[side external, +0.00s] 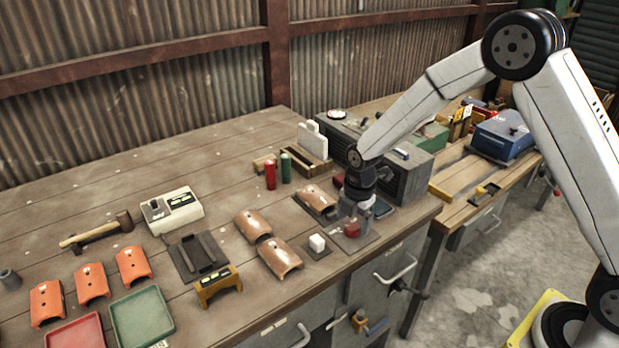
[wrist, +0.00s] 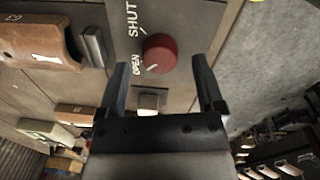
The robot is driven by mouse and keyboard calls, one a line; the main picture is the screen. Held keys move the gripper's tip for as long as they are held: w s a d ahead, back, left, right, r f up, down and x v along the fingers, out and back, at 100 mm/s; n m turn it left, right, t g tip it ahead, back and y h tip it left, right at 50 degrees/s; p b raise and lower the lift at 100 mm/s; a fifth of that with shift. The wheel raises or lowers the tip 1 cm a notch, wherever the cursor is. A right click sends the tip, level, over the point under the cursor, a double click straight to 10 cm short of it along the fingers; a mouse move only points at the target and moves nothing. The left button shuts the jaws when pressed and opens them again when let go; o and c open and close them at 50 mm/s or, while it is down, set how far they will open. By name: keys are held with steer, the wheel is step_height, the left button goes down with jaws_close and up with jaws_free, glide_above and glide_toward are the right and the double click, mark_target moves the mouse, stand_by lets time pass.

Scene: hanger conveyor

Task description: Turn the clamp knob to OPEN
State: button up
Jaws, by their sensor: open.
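The clamp knob (wrist: 160,53) is round and red in the wrist view, on a grey plate (wrist: 182,14) printed SHUT (wrist: 132,18) and OPEN (wrist: 137,64). A small white mark shows at the knob's lower left edge, on the OPEN side. My gripper (wrist: 161,62) is open, its two fingers apart on either side of the knob's lower part in the picture. Whether they touch it I cannot tell. In the side view the red knob (side external: 351,229) shows just below my gripper (side external: 352,212), near the bench's front edge.
A white block (side external: 317,242) on a dark plate and brown curved tiles (side external: 281,258) stand left of the knob. A grey machine housing (side external: 400,172) stands close behind my gripper. Red and green cylinders (side external: 286,168) stand farther back. The bench's right edge is near.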

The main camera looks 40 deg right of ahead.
mark_target(355, 228)
steer(key=shift+s+r, duration=0.15)
steer(key=shift+r, duration=3)
steer(key=shift+s, duration=0.1)
steer(key=s+d+r+m+t, duration=0.2)
steer(key=s+m, duration=1.5)
steer(key=m, duration=0.3)
